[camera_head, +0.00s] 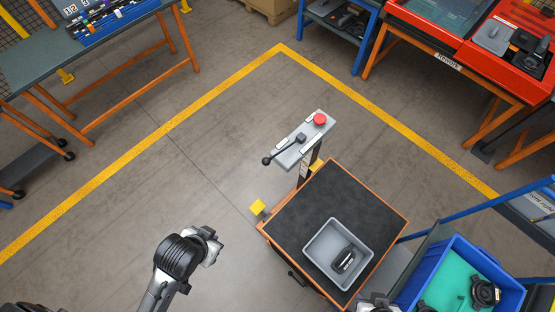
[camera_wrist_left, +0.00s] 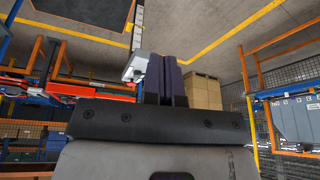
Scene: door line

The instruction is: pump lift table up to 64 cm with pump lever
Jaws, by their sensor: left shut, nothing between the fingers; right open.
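The lift table (camera_head: 292,207) has a black top with an orange edge. Behind it stands a post with a grey panel (camera_head: 290,155), which carries a black lever with a round knob (camera_head: 267,160) and a red button (camera_head: 320,118). The lever points left. My left gripper shows its dark fingers (camera_wrist_left: 165,78) shut and empty in the left wrist view, with the grey panel (camera_wrist_left: 136,66) behind them. In the head view, my left wrist is left of the table, apart from the lever. My right gripper (camera_head: 378,302) is open at the bottom edge, partly cut off.
A grey bin (camera_head: 312,256) with a black part stands on the lift table. A blue crate (camera_head: 510,292) is at right. Workbenches line the back. The floor left of the post is clear.

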